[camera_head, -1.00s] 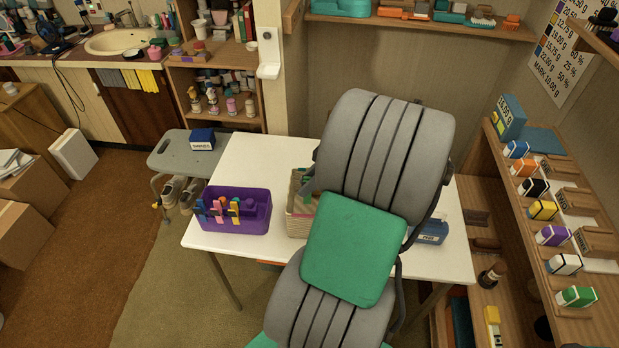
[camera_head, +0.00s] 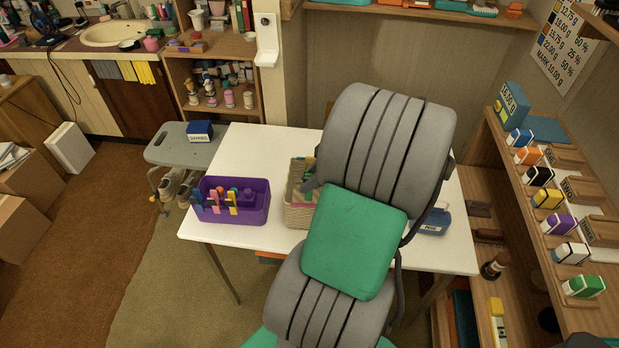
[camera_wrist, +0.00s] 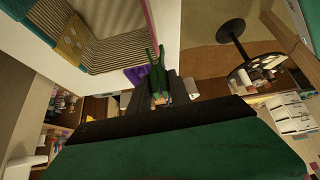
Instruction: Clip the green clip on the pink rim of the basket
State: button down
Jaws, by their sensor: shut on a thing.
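A green clip (camera_wrist: 154,68) is between the two dark fingers of my gripper (camera_wrist: 161,88), which is shut on it, in the wrist view. The clip points away from my wrist. My gripper is mostly hidden there.
A purple bin (camera_head: 240,207) with several coloured clips stands left of the basket on the white table (camera_head: 262,150). A blue box (camera_head: 434,221) is at the table's right. A shelf (camera_head: 540,240) with several small boxes borders the right side. The table's back left is clear.

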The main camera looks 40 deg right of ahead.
jog(key=shift+f+b, duration=1.8)
jog(key=shift+f, duration=0.5)
jog(key=c, duration=1.1)
grip_release()
jog(key=p+v, duration=0.1)
jog(key=v, duration=0.7)
jog(key=shift+m+g, duration=0.4)
jog(key=w+a, duration=0.3)
jog(key=a, duration=0.1)
jog(key=shift+w+r, duration=0.1)
jog(key=shift+w, duration=0.15)
jog(key=w+a+m+g+h, duration=0.15)
jog(key=w+a, duration=0.25)
jog(key=a, duration=0.4)
jog(key=s+a+m+h, duration=0.1)
jog(key=a+m, duration=0.1)
jog(key=a, duration=0.3)
jog(key=s+a+m+h, duration=0.1)
jog(key=a+m, duration=0.1)
jog(key=a, duration=0.3)
jog(key=s+a+f+m+h, duration=0.1)
jog(key=s+a+m, duration=0.1)
jog(key=a, duration=0.3)
